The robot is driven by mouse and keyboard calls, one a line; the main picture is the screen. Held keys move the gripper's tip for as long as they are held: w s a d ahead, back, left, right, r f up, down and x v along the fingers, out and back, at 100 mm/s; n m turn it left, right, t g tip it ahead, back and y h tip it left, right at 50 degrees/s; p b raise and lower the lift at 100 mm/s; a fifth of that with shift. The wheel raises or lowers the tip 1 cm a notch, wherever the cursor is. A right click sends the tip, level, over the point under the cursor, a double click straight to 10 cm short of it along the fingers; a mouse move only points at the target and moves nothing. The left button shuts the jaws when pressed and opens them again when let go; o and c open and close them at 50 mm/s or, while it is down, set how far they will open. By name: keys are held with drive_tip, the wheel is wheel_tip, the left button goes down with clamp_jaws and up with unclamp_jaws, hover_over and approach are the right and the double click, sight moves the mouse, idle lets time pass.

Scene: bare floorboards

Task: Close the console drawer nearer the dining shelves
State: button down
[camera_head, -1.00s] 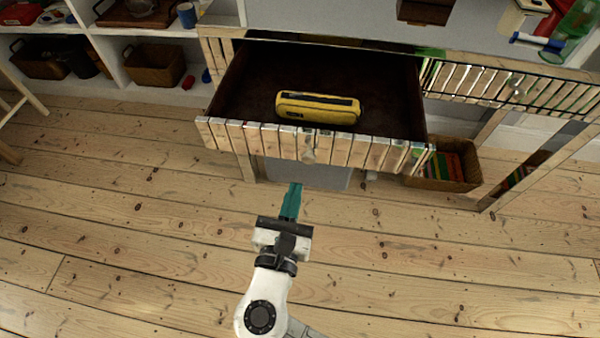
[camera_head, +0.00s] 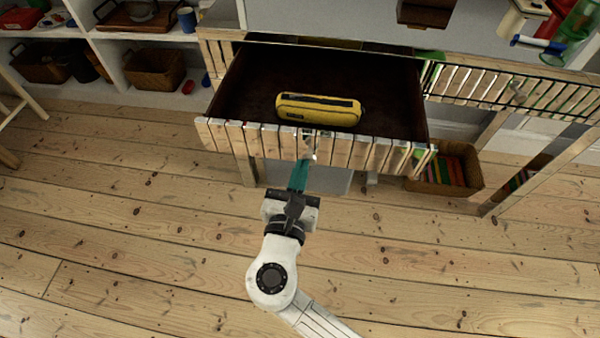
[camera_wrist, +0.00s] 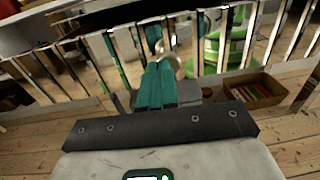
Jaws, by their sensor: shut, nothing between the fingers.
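The console drawer (camera_head: 250,138) on the left, beside the white shelves, is pulled well out. Its front is mirrored slats with a small round knob in the middle. A yellow pencil case (camera_head: 318,109) lies inside it. My gripper (camera_head: 299,174) is shut and empty, its teal fingers pointing at the drawer front just below the knob. In the wrist view the fingertips (camera_wrist: 158,68) overlap the knob (camera_wrist: 168,64) and slats; whether they touch cannot be told. The other console drawer (camera_head: 515,92), on the right, appears closed.
White shelves (camera_head: 105,60) with baskets and a tray stand at the back left. A wicker basket of books (camera_head: 447,170) sits under the console on the right. The console top holds a brown box (camera_head: 426,12) and green glassware (camera_head: 580,30). The floor in front is clear.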

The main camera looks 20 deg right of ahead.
sight(318, 91)
drive_tip(key=b+x, duration=0.1)
drive_tip(key=x, duration=0.8)
drive_tip(key=b+x, duration=0.1)
drive_tip(key=x, duration=0.8)
drive_tip(key=a+b+x, duration=0.1)
drive_tip(key=x, duration=0.8)
drive_tip(key=shift+w+b, duration=0.35)
drive_tip(key=shift+w, duration=0.35)
drive_tip(key=shift+w+d+r, duration=0.1)
drive_tip(key=shift+w+d, duration=0.2)
drive_tip(key=shift+w, duration=0.15)
drive_tip(key=shift+r, duration=0.15)
drive_tip(key=shift+w, duration=0.1)
